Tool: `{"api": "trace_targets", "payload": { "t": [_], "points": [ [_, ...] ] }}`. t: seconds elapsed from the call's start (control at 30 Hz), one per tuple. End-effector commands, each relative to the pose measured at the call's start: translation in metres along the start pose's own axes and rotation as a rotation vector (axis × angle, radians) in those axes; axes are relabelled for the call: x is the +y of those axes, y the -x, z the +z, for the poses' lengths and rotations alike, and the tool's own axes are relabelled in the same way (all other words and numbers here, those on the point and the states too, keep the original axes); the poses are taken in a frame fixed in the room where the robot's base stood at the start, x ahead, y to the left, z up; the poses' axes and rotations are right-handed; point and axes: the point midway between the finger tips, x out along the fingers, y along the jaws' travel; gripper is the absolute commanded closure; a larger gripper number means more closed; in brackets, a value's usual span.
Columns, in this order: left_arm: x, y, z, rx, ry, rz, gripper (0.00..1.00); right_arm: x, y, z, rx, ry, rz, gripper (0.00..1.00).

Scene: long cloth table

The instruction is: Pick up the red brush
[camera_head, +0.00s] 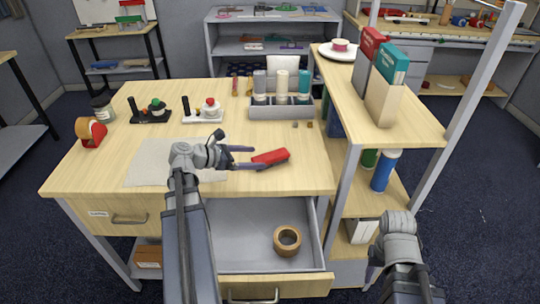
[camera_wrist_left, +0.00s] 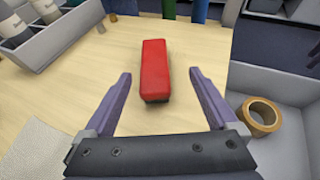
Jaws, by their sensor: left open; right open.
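The red brush (camera_head: 270,156) lies on the wooden table near its front edge, right of the pale mat. In the left wrist view the red brush (camera_wrist_left: 155,70) is a long red block with a dark underside, lying ahead of the fingertips. My left gripper (camera_head: 254,158) is open, its two fingers pointing at the brush. In the left wrist view my left gripper (camera_wrist_left: 160,77) has its fingers spread wide with nothing gripped between them. My right arm shows at the lower right, beside the shelf; its gripper fingers are hidden.
An open drawer (camera_head: 240,262) below the table edge holds a tape roll (camera_head: 287,241). A grey bottle rack (camera_head: 281,112) stands behind the brush, and a side shelf (camera_head: 400,128) stands to the right. A red tape dispenser (camera_head: 92,132) is at the left.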

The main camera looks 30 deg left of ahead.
Motion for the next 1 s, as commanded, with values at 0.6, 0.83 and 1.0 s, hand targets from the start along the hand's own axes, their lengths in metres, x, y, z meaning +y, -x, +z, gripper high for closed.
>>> {"api": "trace_targets", "payload": {
  "t": [0.6, 0.83, 1.0],
  "points": [
    [0.001, -0.024, -0.002, -0.004, 0.007, 0.002, 0.07, -0.001, -0.011, -0.001, 0.000, 0.000, 0.000, 0.50],
    [0.002, -0.029, -0.001, -0.004, 0.007, 0.004, 0.07, -0.001, -0.013, -0.001, 0.000, 0.000, 0.000, 0.50],
    [0.001, -0.050, -0.003, -0.004, 0.007, 0.002, 0.07, -0.002, -0.023, -0.001, 0.000, 0.000, 0.000, 0.50]
  ]
}}
